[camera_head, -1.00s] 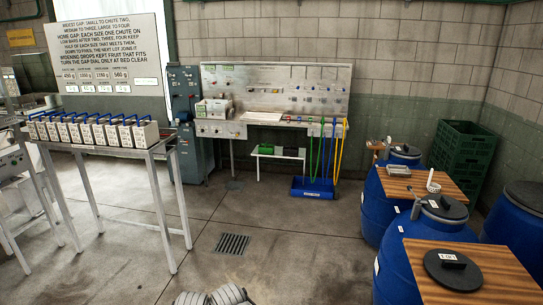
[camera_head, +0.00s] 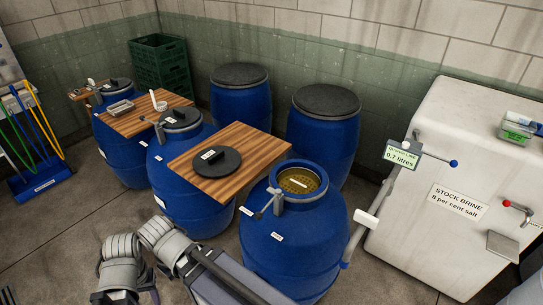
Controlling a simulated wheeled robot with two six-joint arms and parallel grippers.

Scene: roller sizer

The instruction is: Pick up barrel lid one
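A round dark lid (camera_head: 217,161) with a small white label lies flat on a wooden board (camera_head: 252,139); the label is too small to read now. The board sits between a blue barrel with a dark lid (camera_head: 182,118) and an open blue barrel (camera_head: 290,238). The open barrel shows yellowish contents and a pale strip inside its rim. My grey arm parts show at the bottom, below and left of the open barrel, apart from the lid. No gripper fingertips can be made out, and nothing is seen holding the lid.
Two blue barrels with dark tops (camera_head: 240,75) stand behind. Another wooden board (camera_head: 140,117) holds a small tray and a white cup. A white stock brine tank (camera_head: 455,150) with levers stands at right. Green crates (camera_head: 160,62) are at back left.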

